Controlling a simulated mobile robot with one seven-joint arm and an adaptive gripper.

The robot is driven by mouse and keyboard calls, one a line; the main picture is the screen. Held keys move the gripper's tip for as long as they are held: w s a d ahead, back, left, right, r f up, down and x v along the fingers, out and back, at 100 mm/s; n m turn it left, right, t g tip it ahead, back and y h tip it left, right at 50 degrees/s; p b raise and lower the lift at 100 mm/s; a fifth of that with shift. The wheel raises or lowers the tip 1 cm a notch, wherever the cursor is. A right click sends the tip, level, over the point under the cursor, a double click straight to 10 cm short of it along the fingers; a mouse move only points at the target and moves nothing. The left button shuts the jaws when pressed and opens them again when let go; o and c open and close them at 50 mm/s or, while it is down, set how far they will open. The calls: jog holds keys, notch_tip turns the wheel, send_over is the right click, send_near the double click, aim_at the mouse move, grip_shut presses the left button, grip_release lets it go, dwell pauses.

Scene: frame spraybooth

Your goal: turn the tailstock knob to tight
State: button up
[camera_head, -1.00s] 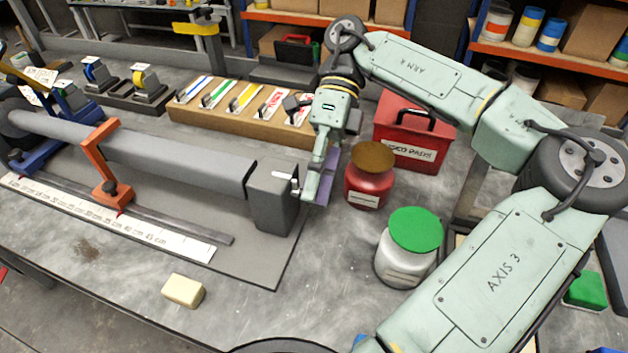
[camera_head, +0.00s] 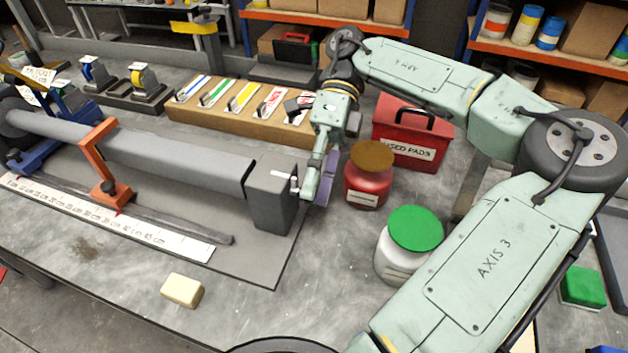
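The tailstock (camera_head: 270,205) is a dark grey block at the right end of the long grey tube (camera_head: 180,160). A small pale pointer (camera_head: 294,184) shows at its right side and stands near upright. My gripper (camera_head: 316,188) reaches down against the block's right face. One pale green finger is in front, with a purple part behind it. The fingers appear closed around the tailstock knob, whose body they hide. A pale mark (camera_head: 281,173) is on the block's face.
A red jar (camera_head: 368,190) stands close right of my gripper, with a white jar (camera_head: 398,263) with a green lid nearer. A red used-pads box (camera_head: 415,152) is behind. An orange support (camera_head: 98,165) holds the tube. A cream block (camera_head: 182,291) lies on the clear front bench.

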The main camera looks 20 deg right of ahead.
jog(key=shift+o, duration=0.7)
